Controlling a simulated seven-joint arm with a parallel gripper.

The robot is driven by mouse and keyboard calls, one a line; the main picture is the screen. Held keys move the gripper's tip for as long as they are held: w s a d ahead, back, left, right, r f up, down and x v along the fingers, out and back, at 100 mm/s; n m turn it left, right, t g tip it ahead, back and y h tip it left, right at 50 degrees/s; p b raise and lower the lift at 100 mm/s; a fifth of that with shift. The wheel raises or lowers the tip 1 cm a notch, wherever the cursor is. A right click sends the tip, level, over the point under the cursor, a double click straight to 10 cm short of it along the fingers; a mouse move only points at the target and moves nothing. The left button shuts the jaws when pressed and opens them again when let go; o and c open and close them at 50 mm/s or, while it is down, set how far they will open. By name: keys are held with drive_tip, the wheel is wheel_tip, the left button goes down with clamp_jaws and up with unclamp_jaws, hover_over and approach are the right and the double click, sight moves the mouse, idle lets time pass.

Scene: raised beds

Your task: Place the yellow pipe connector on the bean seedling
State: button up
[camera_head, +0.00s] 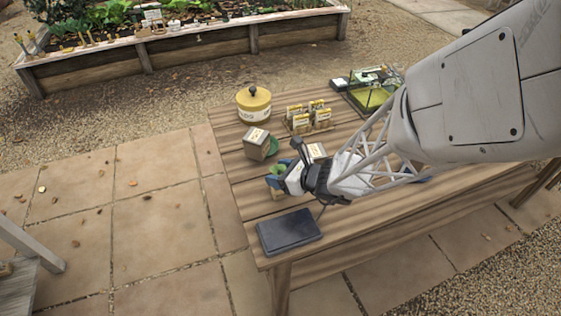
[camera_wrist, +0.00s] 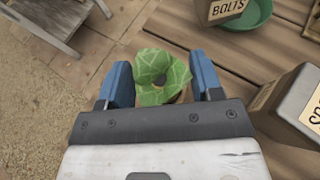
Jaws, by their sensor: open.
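My gripper (camera_wrist: 160,72) is open, with its two blue fingers on either side of a bean seedling (camera_wrist: 150,94) with broad, veined green leaves. In the wrist view the leaves lie between the fingers, and a small dark spot shows at their middle. I cannot tell whether the fingers touch the leaves. In the head view my gripper (camera_head: 277,182) is low over the table's left part, and a bit of the seedling's green (camera_head: 279,169) shows beside it. I cannot make out the yellow pipe connector in either view; the leaves or my gripper may hide it.
A BOLTS box (camera_wrist: 220,8) with a green dish (camera_wrist: 250,14) stands beyond the fingers; another labelled box (camera_wrist: 290,105) stands close on the right. A dark flat slab (camera_head: 289,231) lies at the table's front left. A yellow lidded pot (camera_head: 254,106) and seed packets (camera_head: 309,117) stand behind.

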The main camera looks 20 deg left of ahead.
drive_tip(key=v, duration=0.9)
drive_tip(key=shift+d, duration=0.25)
drive_tip(key=shift+r, duration=0.2)
drive_tip(key=shift+s, duration=0.1)
idle(0.4)
drive_tip(key=s+d+r+n+h, duration=0.4)
drive_tip(key=d+r+n, duration=0.2)
drive_tip(key=d, duration=0.5)
drive_tip(key=s+d+r+n+h, duration=0.5)
drive_tip(key=d+r+n, duration=0.1)
drive_tip(key=d, duration=0.5)
drive_tip(key=s+d+r+n+t+h, duration=0.1)
drive_tip(key=s+d+r+n+h, duration=0.3)
drive_tip(key=d+r+n, duration=0.3)
drive_tip(key=s+d, duration=0.1)
drive_tip(key=d, duration=0.3)
drive_tip(key=shift+d+r+h, duration=0.3)
drive_tip(key=shift+d+r, duration=0.05)
drive_tip(key=shift+d, duration=0.05)
